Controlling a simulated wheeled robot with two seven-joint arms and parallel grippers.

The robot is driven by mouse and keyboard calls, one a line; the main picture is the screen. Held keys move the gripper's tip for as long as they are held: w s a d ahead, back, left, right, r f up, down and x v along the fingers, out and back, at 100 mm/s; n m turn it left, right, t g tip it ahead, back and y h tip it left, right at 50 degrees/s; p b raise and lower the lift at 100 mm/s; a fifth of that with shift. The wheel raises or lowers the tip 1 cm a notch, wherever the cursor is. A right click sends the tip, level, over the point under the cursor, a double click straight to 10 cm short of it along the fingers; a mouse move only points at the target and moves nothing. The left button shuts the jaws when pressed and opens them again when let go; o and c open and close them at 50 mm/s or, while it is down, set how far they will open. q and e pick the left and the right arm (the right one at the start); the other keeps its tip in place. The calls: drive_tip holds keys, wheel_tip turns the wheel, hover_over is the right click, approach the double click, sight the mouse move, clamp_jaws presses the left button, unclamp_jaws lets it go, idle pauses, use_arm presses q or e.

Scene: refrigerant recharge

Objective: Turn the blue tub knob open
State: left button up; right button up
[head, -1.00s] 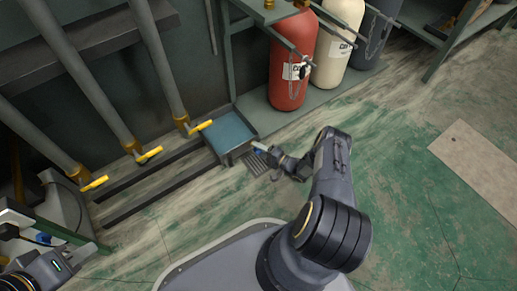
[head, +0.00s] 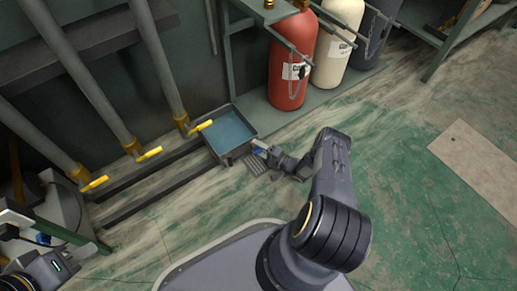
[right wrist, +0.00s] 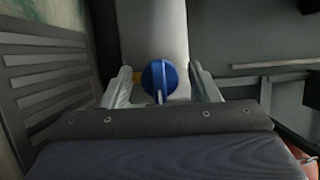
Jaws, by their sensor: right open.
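The blue knob (right wrist: 158,78) is round with a raised bar across its face. In the right wrist view it sits between the two fingers of my right gripper (right wrist: 162,88), with a gap on each side. Those fingers are open and straddle it. In the head view my right gripper (head: 264,150) is at the front right corner of the tub (head: 222,158), a shallow grey tray with a blue inside. The knob is small there and partly covered. My left gripper (head: 38,274) is at the lower left corner, away from the tub; its fingers are not clear.
Pipes with yellow-handled valves (head: 150,153) stand left of the tub. A red cylinder (head: 290,75) and a cream cylinder (head: 336,45) stand on a rack behind it. A floor grate (head: 256,166) lies under my right gripper.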

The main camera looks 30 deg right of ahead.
drive_tip(key=p+v, duration=0.1)
drive_tip(key=v, duration=0.6)
drive_tip(key=shift+s+d, duration=0.15)
drive_tip(key=shift+s, duration=0.25)
